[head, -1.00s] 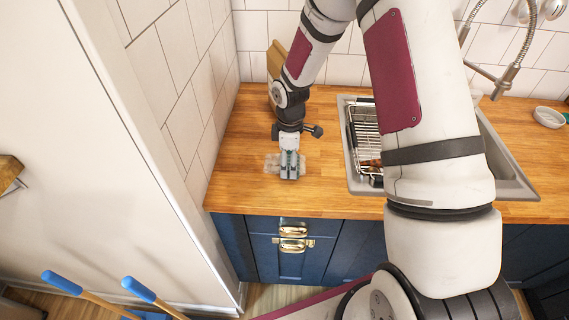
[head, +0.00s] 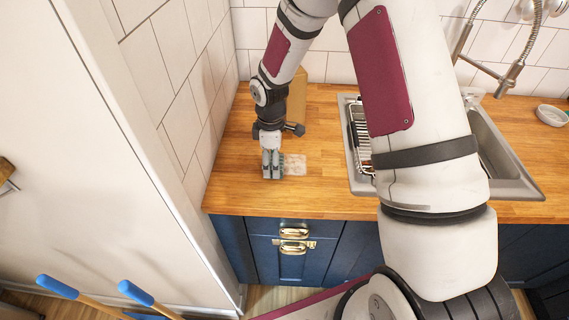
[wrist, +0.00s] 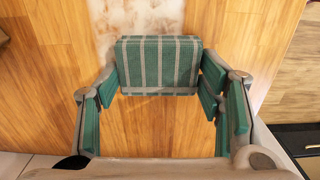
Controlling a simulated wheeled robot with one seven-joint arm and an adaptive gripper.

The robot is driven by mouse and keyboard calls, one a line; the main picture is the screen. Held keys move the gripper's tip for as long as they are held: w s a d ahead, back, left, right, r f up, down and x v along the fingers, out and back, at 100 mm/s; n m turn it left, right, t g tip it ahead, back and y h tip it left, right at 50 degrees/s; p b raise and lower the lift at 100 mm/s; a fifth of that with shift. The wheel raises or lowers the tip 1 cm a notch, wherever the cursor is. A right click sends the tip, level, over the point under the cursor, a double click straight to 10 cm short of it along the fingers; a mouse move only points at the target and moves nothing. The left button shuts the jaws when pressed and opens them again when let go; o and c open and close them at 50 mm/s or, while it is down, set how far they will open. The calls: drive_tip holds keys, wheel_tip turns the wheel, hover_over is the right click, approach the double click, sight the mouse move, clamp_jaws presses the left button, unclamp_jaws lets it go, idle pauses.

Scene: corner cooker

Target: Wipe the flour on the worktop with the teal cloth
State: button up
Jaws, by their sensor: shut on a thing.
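The teal cloth (wrist: 158,62), with pale stripes, is a folded pad between my gripper's fingertips. My gripper (head: 272,171) is shut on it, pointing down at the wooden worktop, left of the sink. In the wrist view, my gripper (wrist: 160,80) has teal-padded fingers on both sides of the cloth. The flour (head: 294,164) is a pale, thin patch just right of my gripper in the head view. In the wrist view, the flour (wrist: 135,18) lies beyond the cloth's far edge. Whether the cloth's underside touches the wood cannot be told.
The worktop (head: 315,195) is bare around the patch. The sink (head: 505,160) with a wire rack (head: 362,130) is to the right. A tiled wall (head: 190,90) stands close on the left. A wooden board (head: 298,95) leans at the back, partly behind my arm.

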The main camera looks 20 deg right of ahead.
sight(297, 170)
drive_tip(key=shift+w+a, duration=0.3)
drive_tip(key=shift+a, duration=0.25)
drive_tip(key=shift+s+d+p, duration=0.15)
drive_tip(key=shift+s+d, duration=0.15)
drive_tip(key=shift+d, duration=0.4)
drive_tip(key=shift+s+d+p, duration=0.2)
drive_tip(key=shift+s+d, duration=0.15)
drive_tip(key=shift+d, duration=0.35)
drive_tip(key=shift+s+d+p, duration=0.15)
drive_tip(key=shift+s+d, duration=0.15)
drive_tip(key=shift+d, duration=0.4)
drive_tip(key=shift+d, duration=0.1)
drive_tip(key=shift+s+d+p, duration=0.25)
drive_tip(key=shift+s+d, duration=0.15)
drive_tip(key=shift+d, duration=0.45)
drive_tip(key=shift+s+d+p, duration=0.25)
drive_tip(key=shift+s+d, duration=0.1)
drive_tip(key=shift+d, duration=0.5)
drive_tip(key=shift+w+a, duration=0.1)
drive_tip(key=shift+w+a+b, duration=0.2)
drive_tip(key=shift+w+a, duration=0.05)
drive_tip(key=shift+a, duration=0.4)
drive_tip(key=shift+w+a+b, duration=0.15)
drive_tip(key=shift+w+a, duration=0.15)
drive_tip(key=shift+a, duration=0.35)
drive_tip(key=shift+w+a+b, duration=0.2)
drive_tip(key=shift+w+a, duration=0.05)
drive_tip(key=shift+a, duration=0.4)
